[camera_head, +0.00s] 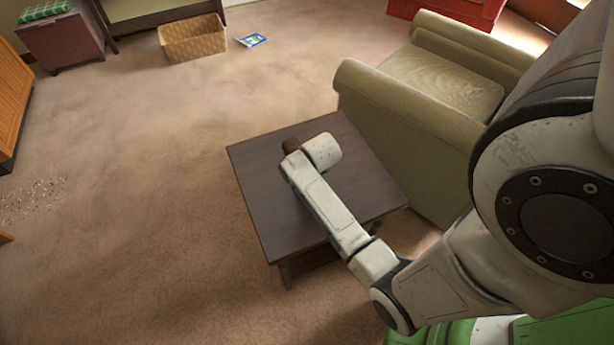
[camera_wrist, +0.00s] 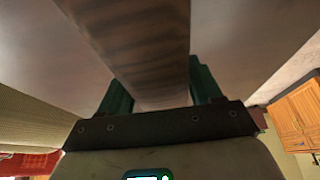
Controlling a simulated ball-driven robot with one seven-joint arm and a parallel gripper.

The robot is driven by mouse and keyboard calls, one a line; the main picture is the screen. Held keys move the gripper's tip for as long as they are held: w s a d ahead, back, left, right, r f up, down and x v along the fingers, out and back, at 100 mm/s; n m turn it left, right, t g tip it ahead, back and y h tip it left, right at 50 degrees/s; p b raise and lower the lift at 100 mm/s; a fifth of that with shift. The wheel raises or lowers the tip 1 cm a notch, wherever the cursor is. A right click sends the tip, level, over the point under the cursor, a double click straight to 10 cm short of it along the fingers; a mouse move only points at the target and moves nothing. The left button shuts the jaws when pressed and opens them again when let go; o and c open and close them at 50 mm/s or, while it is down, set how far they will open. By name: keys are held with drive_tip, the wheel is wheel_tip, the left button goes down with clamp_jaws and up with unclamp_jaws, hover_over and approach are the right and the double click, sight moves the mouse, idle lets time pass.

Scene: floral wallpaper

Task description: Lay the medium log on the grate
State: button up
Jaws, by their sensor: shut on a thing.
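A dark brown, wood-grained log (camera_wrist: 140,45) fills the upper middle of the wrist view. My gripper (camera_wrist: 160,92) is shut on it, with one dark teal finger on each side. In the head view a small rounded brown end of the log (camera_head: 291,146) shows beside my white wrist, over the dark table (camera_head: 262,185). My arm hides the rest of it and the fingers. I cannot tell whether the log touches the tabletop. I see no grate in either view.
An olive armchair (camera_head: 400,135) stands close to the table's right side. Open carpet (camera_head: 150,200) lies left of the table. A wicker basket (camera_head: 193,40) and a small blue booklet (camera_head: 251,40) are at the back. Debris (camera_head: 35,198) is scattered at far left.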

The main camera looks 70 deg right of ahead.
drive_tip(key=shift+f, duration=0.2)
drive_tip(key=shift+f, duration=0.2)
drive_tip(key=o, duration=1.6)
